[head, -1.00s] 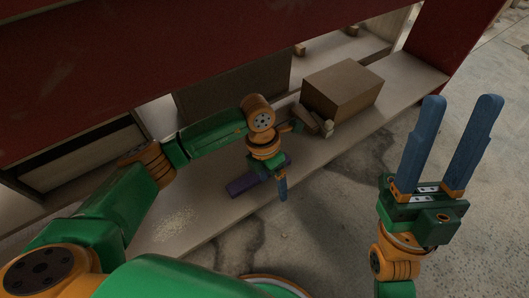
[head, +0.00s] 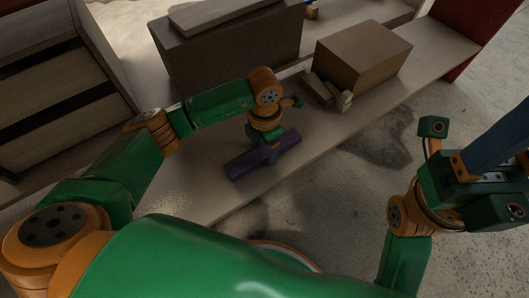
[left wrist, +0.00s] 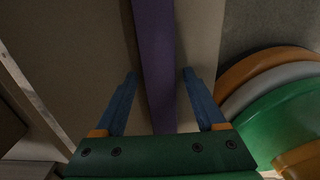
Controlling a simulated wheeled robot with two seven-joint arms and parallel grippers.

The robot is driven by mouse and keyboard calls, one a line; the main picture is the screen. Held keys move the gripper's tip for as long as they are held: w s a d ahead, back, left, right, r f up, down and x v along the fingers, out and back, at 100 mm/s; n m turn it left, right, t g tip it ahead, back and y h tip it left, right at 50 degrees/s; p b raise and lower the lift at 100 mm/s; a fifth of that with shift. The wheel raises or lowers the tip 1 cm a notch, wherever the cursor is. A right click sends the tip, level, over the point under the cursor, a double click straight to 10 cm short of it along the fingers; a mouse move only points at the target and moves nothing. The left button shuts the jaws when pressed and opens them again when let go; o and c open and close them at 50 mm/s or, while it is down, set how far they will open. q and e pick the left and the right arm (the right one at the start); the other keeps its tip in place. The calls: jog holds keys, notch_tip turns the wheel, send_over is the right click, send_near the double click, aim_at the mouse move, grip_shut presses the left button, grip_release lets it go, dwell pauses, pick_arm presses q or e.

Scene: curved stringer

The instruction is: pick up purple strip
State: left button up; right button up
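The purple strip (head: 246,166) lies on the pale shelf board, near its front edge. In the left wrist view the strip (left wrist: 154,60) runs from the top edge down between the two blue fingers. My left gripper (head: 271,156) points down over the strip in the head view. In the left wrist view my left gripper (left wrist: 160,78) is open, one finger on each side of the strip, with gaps showing. My right gripper (head: 505,135) is at the right edge; its finger mounts are apart, and its fingertips are cut off by the frame.
A brown box (head: 362,60) stands on the board to the right, with small blocks (head: 328,92) beside it. A larger dark box (head: 228,50) stands behind my left arm. A red panel (head: 465,32) is at the upper right. The concrete floor (head: 330,200) in front is clear.

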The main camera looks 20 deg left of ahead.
pick_arm(q)
grip_shut()
